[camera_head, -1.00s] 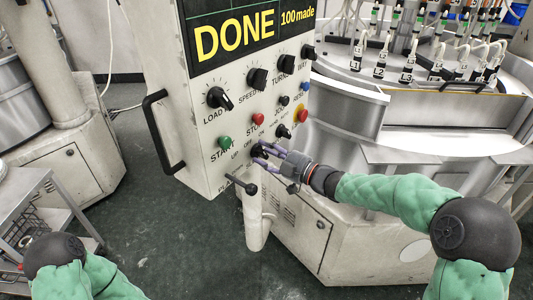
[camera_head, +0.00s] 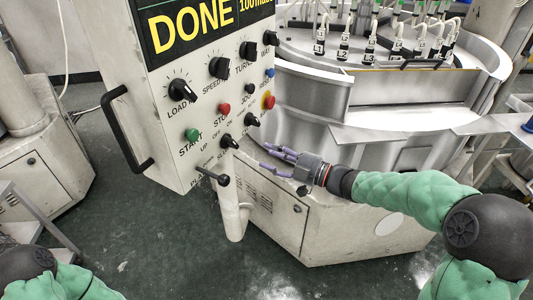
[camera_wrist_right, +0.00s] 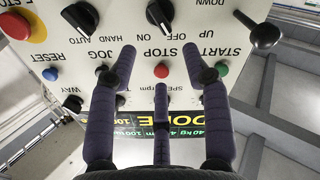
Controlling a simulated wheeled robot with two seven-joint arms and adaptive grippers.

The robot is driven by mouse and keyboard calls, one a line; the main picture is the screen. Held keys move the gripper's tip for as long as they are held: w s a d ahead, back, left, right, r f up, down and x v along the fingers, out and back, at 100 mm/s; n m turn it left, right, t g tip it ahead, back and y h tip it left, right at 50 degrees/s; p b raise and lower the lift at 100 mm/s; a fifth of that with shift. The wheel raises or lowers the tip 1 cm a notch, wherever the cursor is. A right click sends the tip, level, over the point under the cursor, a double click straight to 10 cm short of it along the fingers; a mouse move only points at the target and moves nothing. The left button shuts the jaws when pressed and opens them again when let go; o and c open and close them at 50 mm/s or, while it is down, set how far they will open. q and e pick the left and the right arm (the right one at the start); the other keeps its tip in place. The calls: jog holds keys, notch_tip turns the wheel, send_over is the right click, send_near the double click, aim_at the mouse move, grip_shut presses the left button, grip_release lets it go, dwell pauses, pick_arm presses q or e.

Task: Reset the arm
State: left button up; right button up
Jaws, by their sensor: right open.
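My right gripper (camera_head: 272,157) is open and empty, just right of the control panel's lower right edge in the head view. Its purple fingers also show in the right wrist view (camera_wrist_right: 160,70), spread apart in front of the panel. The control panel (camera_head: 180,160) is a cream box with a "DONE" display (camera_head: 190,25), black knobs, and green, red, blue and yellow-ringed buttons. The lower black knob (camera_head: 228,141) is near the fingertips, with a gap between. My left arm shows at the lower left, but its gripper is out of view.
A black lever (camera_head: 213,176) sticks out from the panel's bottom. A black handle (camera_head: 128,130) is on its left side. The round lapping machine (camera_head: 400,110) stands behind, at right. A metal cart (camera_head: 25,225) is at lower left. The green floor (camera_head: 150,240) is open in the middle.

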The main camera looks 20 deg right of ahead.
dwell(0.4)
jog(key=a+f+m+g+h, duration=0.15)
jog(key=f+m, duration=0.25)
jog(key=f, duration=0.6)
jog(key=w+a+f+m+g+h, duration=0.1)
jog(key=a+f+m+h, duration=0.2)
jog(key=f, duration=0.7)
jog(key=a+f+m+g+h, duration=0.15)
jog(key=f+m, duration=0.35)
jog(key=f, duration=0.5)
jog(key=s+a+f+m+g, duration=0.1)
jog(key=s+a+f+g, duration=0.2)
jog(key=s+f, duration=0.3)
jog(key=s+a+f+m+g+h, duration=0.1)
jog(key=s+a+f+m+g, duration=0.1)
jog(key=s+f, duration=0.4)
jog(key=s+a+f+m+g, duration=0.1)
jog(key=s+a+f+g, duration=0.2)
jog(key=s+f, duration=0.3)
jog(key=s+g, duration=0.1)
jog(key=s, duration=0.4)
jog(key=shift+s+a+f+g, duration=0.2)
jog(key=shift+s+a+g, duration=0.05)
jog(key=shift+a+g, duration=0.05)
